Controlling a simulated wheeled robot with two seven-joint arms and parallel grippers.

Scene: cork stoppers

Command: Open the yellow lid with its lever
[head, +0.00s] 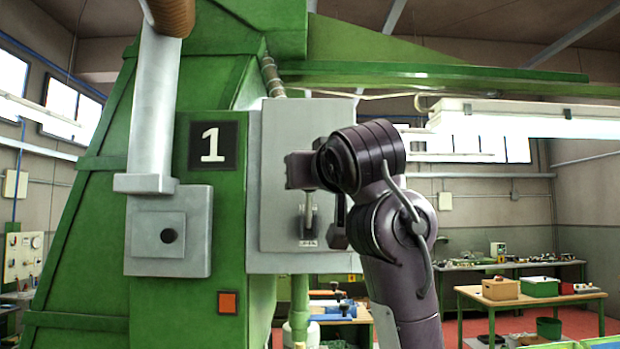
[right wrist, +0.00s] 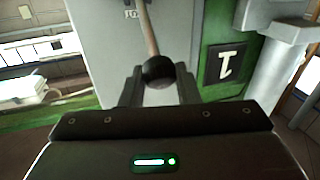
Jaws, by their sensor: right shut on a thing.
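My right gripper (right wrist: 158,88) is shut on the dark round knob (right wrist: 158,69) of a lever, with one finger on each side of it in the right wrist view. The lever's rod (right wrist: 147,28) runs from the knob toward a grey panel. In the head view the lever (head: 309,222) stands about upright on a small bracket on the grey panel (head: 277,140); its knob is hidden behind my right gripper (head: 300,170). No yellow lid shows in either view. My left gripper is not in view.
The panel is on a tall green machine (head: 100,240) with a number 1 plate (head: 212,146). Workbenches (head: 530,297) stand far back at the right.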

